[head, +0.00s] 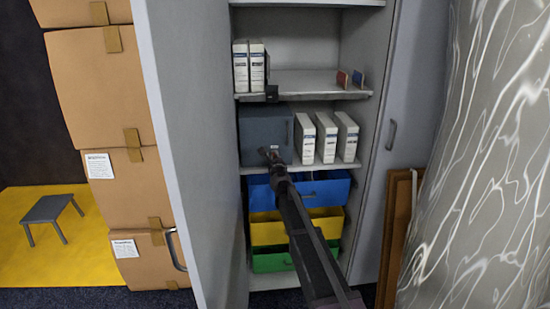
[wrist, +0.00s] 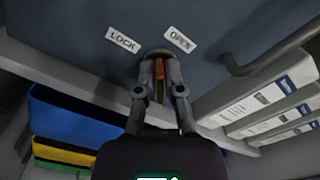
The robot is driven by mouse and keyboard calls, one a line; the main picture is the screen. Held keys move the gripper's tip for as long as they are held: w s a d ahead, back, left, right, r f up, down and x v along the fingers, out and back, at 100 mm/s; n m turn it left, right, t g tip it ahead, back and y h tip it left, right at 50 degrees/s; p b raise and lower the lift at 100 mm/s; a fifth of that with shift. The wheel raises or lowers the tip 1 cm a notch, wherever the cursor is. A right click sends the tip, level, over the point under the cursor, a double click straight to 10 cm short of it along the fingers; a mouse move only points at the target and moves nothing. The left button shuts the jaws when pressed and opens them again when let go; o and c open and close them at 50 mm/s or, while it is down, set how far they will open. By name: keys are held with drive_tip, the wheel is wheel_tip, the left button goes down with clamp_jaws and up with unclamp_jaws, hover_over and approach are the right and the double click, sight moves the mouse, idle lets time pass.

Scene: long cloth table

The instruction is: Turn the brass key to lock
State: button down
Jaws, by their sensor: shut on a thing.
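A dark grey-blue safe box (head: 256,128) stands on a shelf of the open cabinet. In the wrist view its front (wrist: 85,18) carries a LOCK label (wrist: 122,40) on the left and an OPEN label (wrist: 180,39) on the right. My gripper (head: 268,155) is at the lower part of the box front. In the wrist view my gripper (wrist: 158,62) is shut on the brass key (wrist: 159,88), between and just below the two labels. The fingers hide most of the key, and I cannot tell its exact turn. An orange-red patch shows between the fingers.
White binders (head: 327,138) stand right of the box. A blue drawer (head: 325,190), a yellow one (head: 328,222) and a green one (head: 270,262) are below. The open cabinet door (head: 190,130) bounds the left side. A bar handle (wrist: 270,52) projects from the box.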

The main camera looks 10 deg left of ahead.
drive_tip(key=n, duration=0.5)
drive_tip(key=shift+a+f+n, duration=0.1)
drive_tip(key=shift+n, duration=2.4)
drive_tip(key=c, duration=0.8)
unclamp_jaws()
drive_tip(key=shift+s, duration=0.1)
drive_tip(key=v, duration=1.2)
